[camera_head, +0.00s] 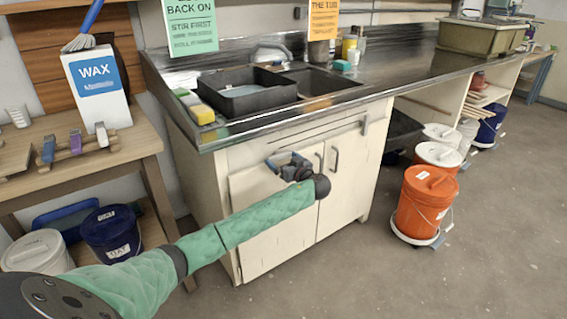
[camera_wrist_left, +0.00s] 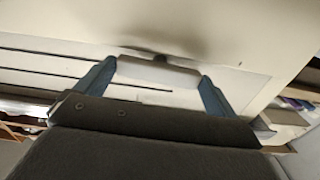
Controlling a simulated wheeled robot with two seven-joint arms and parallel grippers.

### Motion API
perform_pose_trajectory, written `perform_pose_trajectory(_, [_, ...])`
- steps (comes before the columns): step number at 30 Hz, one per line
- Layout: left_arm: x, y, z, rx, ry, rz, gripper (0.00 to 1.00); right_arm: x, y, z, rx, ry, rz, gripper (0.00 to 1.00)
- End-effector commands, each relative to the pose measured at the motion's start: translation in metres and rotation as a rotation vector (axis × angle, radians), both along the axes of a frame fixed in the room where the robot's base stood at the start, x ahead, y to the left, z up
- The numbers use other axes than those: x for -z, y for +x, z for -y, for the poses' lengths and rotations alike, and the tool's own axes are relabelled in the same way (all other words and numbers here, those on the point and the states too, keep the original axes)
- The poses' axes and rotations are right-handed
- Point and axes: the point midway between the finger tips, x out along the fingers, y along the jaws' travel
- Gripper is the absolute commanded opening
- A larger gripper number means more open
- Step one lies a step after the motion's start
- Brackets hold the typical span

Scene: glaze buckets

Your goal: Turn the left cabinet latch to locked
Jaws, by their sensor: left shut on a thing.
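The cabinet (camera_head: 250,235) under the sink counter has two pale doors, both closed. My left gripper (camera_head: 277,162) is at the upper part of the left door, its arm in a green quilted sleeve. In the head view the gripper hides the latch. In the left wrist view, the blue fingers of my left gripper (camera_wrist_left: 158,72) are shut on the ends of a pale latch bar (camera_wrist_left: 155,72), which sits by a dark pivot close to the door panel. I cannot tell whether the latch is locked. My right gripper is not in view.
Two bar handles (camera_head: 336,159) stand near the meeting edges of the doors. The steel counter (camera_head: 222,132) overhangs the doors. A wooden table (camera_head: 135,150) is at the left, an orange bucket (camera_head: 424,203) at the right. Floor in front is clear.

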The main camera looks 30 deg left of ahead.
Motion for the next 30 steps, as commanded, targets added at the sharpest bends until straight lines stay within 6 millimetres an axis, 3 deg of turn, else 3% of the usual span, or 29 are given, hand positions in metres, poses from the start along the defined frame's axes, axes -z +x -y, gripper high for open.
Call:
perform_pose_trajectory(6, [0.005,0.0,0.002,0.001,0.036,-0.097,0.72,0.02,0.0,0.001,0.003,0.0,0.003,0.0])
perform_pose_trajectory(13, [0.001,0.0,0.001,0.0,0.098,-0.245,0.72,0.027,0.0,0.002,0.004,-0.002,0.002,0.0])
perform_pose_trajectory(30, [-0.003,0.0,0.0,0.001,0.29,-0.704,0.72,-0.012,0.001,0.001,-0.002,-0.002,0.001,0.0])
